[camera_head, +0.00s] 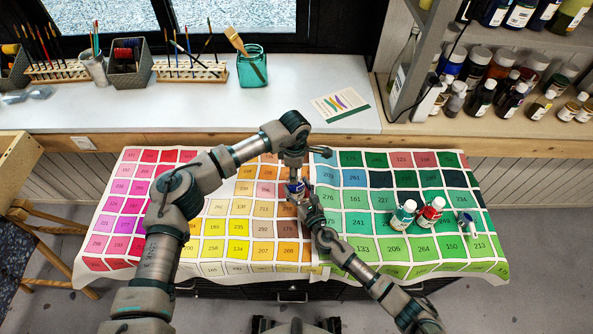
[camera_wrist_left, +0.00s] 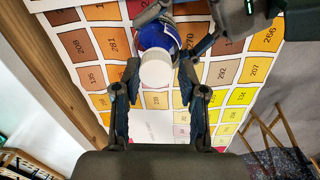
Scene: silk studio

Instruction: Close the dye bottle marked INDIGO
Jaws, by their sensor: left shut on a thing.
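A blue bottle (camera_head: 294,187) is between my two grippers over the middle of the swatch cloth; its label is not readable. In the left wrist view the blue bottle (camera_wrist_left: 157,36) has a round white cap (camera_wrist_left: 156,70) at its near end. My left gripper (camera_head: 293,178) comes from above; its fingers (camera_wrist_left: 158,76) are shut on the white cap. My right gripper (camera_head: 303,196) comes from the lower right, and its dark fingers (camera_wrist_left: 178,38) lie against both sides of the blue bottle's body. Whether the cap sits fully on the neck cannot be told.
A teal-labelled bottle (camera_head: 403,215) and a red-labelled bottle (camera_head: 431,212) stand on the green swatches. A small blue and white item (camera_head: 467,222) is right of them. A counter with brushes and a teal jar (camera_head: 252,68) runs behind; a bottle shelf (camera_head: 500,85) stands at the right.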

